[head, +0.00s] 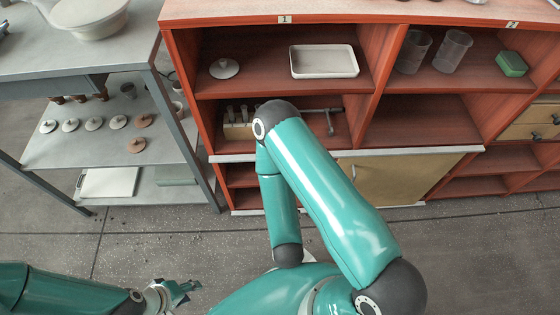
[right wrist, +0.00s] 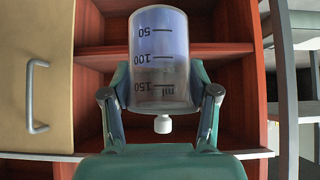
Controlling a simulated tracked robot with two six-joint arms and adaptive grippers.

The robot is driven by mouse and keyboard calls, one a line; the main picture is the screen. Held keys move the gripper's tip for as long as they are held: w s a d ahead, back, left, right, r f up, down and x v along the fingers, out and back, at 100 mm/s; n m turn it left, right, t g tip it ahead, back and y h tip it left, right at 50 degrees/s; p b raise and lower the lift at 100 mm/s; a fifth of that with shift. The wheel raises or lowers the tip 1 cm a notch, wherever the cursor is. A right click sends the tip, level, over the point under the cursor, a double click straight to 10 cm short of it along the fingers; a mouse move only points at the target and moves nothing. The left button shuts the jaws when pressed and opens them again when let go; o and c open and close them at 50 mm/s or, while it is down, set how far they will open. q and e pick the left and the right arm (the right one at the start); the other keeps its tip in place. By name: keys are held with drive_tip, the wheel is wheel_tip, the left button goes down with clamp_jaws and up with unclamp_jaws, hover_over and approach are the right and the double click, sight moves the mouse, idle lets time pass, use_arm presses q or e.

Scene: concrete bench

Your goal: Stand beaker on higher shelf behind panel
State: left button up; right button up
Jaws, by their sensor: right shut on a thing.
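The clear beaker (right wrist: 162,80) with dark volume marks fills the middle of the right wrist view, its print upside down there. My right gripper (right wrist: 162,98) is shut on it, one finger on each side. Behind it is the open lower part of the cabinet, with the higher shelf board (right wrist: 228,50) crossing the picture. The yellow panel (right wrist: 38,90) with its grey handle stands beside this opening; the panel (head: 395,178) also shows in the head view. My right arm hides the right gripper and beaker in the head view. My left gripper (head: 182,291) is open and empty, low at the left.
The cabinet's upper bays hold a white tray (head: 325,61), a lid (head: 224,68), two clear beakers (head: 412,52) and a green box (head: 511,64). A grey metal table (head: 150,100) with lids on its shelf stands left. A pale ledge (head: 408,151) runs above the panel.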

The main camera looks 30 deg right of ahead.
drive_tip(key=w+d+b, duration=0.2)
drive_tip(key=w, duration=0.1)
drive_tip(key=w+d+b, duration=0.3)
drive_tip(key=w, duration=0.1)
drive_tip(key=w+d+b, duration=0.2)
drive_tip(key=w, duration=0.2)
drive_tip(key=shift+w+d+f, duration=0.1)
drive_tip(key=shift+w+d, duration=0.1)
drive_tip(key=shift+w+d+b, duration=0.25)
drive_tip(key=shift+w+d, duration=0.25)
drive_tip(key=shift+w, duration=0.35)
drive_tip(key=shift+w+d+b, duration=0.25)
drive_tip(key=shift+w+d, duration=0.25)
drive_tip(key=shift+w, duration=0.3)
drive_tip(key=shift+w+d+f, duration=0.1)
drive_tip(key=shift+w+d, duration=0.05)
drive_tip(key=shift+w, duration=0.05)
drive_tip(key=shift+f+b, duration=0.15)
drive_tip(key=shift+b, duration=0.25)
drive_tip(key=shift+f, duration=0.2)
drive_tip(key=o, duration=1.5)
drive_tip(key=shift+r, duration=0.1)
drive_tip(key=shift+s, duration=0.1)
